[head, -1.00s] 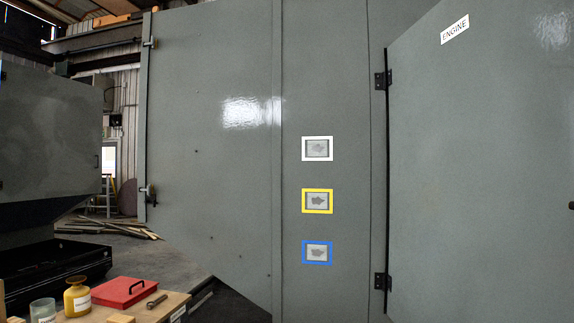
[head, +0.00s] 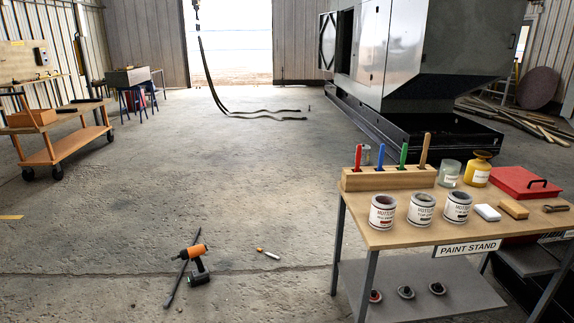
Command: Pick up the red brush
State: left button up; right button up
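The red brush (head: 358,157) stands upright in the wooden brush holder (head: 390,179) at the back left of the paint stand (head: 384,235). Only its red handle shows; its lower end is hidden in the holder. A blue brush (head: 379,158), a green brush (head: 403,155) and a brown wooden-handled tool (head: 424,152) stand in the same holder to its right. Neither of my grippers shows in this view.
Several paint cans, including one (head: 382,212) in front of the holder, a glass jar (head: 449,173), a yellow bottle (head: 478,169) and a red box (head: 520,183) share the top. A drill (head: 195,262) lies on the floor left. Open floor surrounds the stand's left side.

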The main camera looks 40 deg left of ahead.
aim_at(358, 156)
jog(key=u, duration=1)
jog(key=i, duration=0.3)
jog(key=u, duration=0.95)
jog(key=i, duration=2.1)
jog(key=z, duration=0.75)
jog(key=i, duration=1.1)
jog(key=z, duration=1.5)
jog(key=i, duration=0.2)
jog(key=z, duration=0.1)
